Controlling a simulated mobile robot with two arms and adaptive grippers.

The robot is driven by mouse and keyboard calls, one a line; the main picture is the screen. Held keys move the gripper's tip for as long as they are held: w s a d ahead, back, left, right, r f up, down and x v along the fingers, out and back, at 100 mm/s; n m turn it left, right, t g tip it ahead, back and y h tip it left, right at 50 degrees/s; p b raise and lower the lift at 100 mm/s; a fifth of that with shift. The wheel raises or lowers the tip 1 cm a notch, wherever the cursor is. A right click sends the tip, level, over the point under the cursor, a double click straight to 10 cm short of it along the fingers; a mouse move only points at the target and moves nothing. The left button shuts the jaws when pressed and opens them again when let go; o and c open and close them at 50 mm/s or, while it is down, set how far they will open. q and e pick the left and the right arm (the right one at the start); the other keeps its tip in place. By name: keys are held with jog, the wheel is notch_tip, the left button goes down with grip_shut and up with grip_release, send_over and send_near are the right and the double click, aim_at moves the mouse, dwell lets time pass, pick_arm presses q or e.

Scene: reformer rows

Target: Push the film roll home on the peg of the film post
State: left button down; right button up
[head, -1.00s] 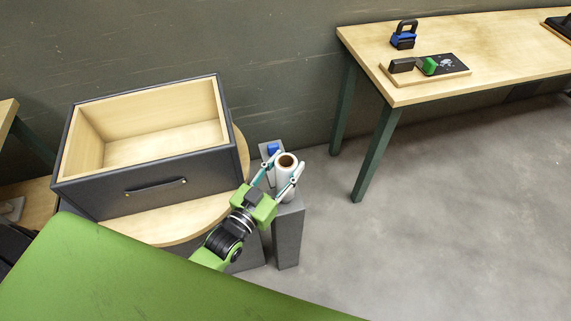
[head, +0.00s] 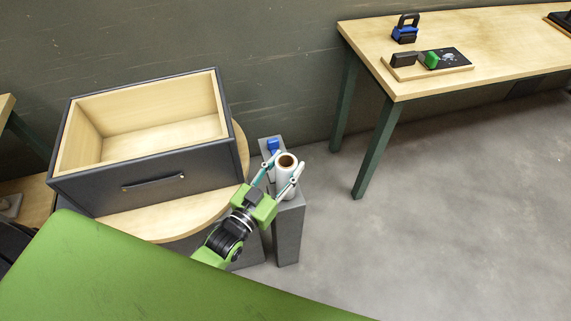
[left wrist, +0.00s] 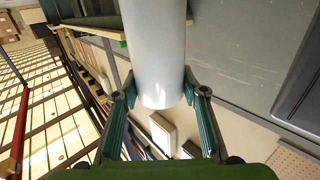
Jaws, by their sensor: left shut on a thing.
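The film roll (head: 287,178) is a white cylinder with a brown core, upright over the grey film post (head: 289,235). My left gripper (head: 285,163) has its teal fingers on both sides of the roll and is shut on it. In the left wrist view the roll (left wrist: 155,50) stands between the fingers of my left gripper (left wrist: 158,98). The peg is hidden, and I cannot tell how far the roll sits on it. My right gripper is not in view.
A small blue part (head: 273,146) sits on the post behind the roll. A dark box with an open top (head: 140,180) stands on a round wooden table (head: 185,222) at left. A long workbench (head: 500,60) stands at back right. Floor right of the post is clear.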

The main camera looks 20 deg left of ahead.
pick_arm(q)
jog(key=shift+f+b, duration=0.35)
jog(key=shift+f, duration=0.15)
jog(key=c, duration=1.2)
grip_release()
jog(key=shift+f, duration=0.15)
jog(key=v, duration=1.2)
